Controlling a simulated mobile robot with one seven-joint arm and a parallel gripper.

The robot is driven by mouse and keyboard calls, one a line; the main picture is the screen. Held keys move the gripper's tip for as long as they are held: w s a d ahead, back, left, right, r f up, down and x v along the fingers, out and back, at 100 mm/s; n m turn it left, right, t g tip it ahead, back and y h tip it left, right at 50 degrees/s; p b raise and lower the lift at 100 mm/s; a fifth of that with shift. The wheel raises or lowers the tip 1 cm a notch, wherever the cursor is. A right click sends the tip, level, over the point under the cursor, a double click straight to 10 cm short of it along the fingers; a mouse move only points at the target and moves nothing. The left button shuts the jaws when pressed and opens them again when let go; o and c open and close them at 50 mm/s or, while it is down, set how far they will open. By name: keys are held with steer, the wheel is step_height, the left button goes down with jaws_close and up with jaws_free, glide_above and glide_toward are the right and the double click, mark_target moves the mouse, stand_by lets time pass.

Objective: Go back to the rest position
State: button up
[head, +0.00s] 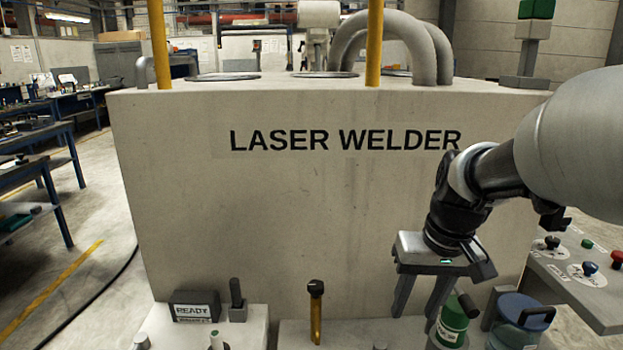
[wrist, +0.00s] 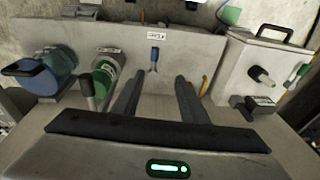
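My gripper (head: 422,297) is at the lower right of the head view, pointing down in front of the laser welder (head: 330,230). Its two fingers are spread apart with nothing between them. In the wrist view the fingers of my gripper (wrist: 158,95) also stand apart and empty, above the grey ledge of the machine. A green cylinder (head: 452,322) with a white label stands just right of the fingers in the head view. A blue lidded canister (head: 516,322) with a dark handle stands farther right.
A READY display box (head: 193,307) and a dark upright handle (head: 237,296) sit at left on the ledge. A yellow and black upright tool (head: 316,308) stands mid-ledge. A panel with knobs (head: 585,272) is at right. Workbenches (head: 30,150) stand far left, with open floor before them.

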steer(key=s+a+r+t+h, duration=0.1)
steer(key=s+a+r+t, duration=0.15)
steer(key=s, duration=0.35)
steer(key=s+a+r+t, duration=0.1)
steer(key=s+a+r, duration=0.15)
steer(key=s, duration=0.35)
step_height(320, 180, up, 17)
steer(key=p, duration=1.6)
steer(key=shift+s+a+p, duration=0.2)
steer(key=shift+a+p, duration=0.05)
steer(key=shift+p, duration=0.05)
